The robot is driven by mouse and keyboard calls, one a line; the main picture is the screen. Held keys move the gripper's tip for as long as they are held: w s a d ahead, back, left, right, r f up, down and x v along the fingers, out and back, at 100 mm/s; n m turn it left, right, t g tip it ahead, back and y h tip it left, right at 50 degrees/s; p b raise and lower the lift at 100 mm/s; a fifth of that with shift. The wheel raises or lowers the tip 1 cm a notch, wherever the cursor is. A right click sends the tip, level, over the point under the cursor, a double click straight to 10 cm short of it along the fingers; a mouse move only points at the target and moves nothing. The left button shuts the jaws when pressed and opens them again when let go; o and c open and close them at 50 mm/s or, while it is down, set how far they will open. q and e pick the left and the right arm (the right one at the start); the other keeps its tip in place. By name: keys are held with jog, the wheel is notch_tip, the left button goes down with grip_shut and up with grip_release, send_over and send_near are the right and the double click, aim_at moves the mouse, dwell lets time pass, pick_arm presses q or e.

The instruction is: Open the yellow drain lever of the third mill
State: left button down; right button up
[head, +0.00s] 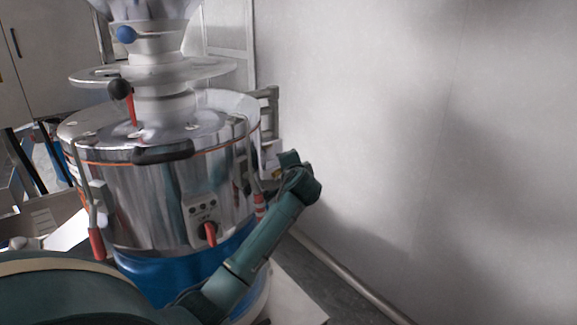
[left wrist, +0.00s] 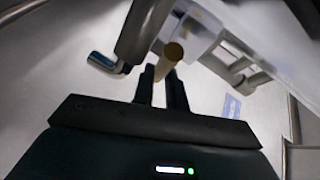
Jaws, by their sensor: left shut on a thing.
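The mill (head: 165,190) is a big polished steel drum on a blue base in the left half of the head view. My left arm reaches around its right side, and its gripper is hidden there. In the left wrist view my left gripper (left wrist: 162,90) is shut with its narrow fingers around the lower end of a tan-yellow lever handle (left wrist: 172,54). Dark and steel pipe parts stand just beyond the fingers. Whether the lever is turned open cannot be told. My right gripper is in neither view.
A plain pale wall (head: 420,130) stands to the right of the mill, with a pipe (head: 345,275) along its foot. A red-handled switch (head: 209,233) and a red-gripped clamp (head: 96,243) are on the drum. A bent steel pipe (left wrist: 106,63) is left of the fingers.

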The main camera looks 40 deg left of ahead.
pick_arm(q)
jog(key=c, duration=1.4)
grip_release()
notch_tip(320, 180, up, 10)
jog(key=shift+b, duration=0.4)
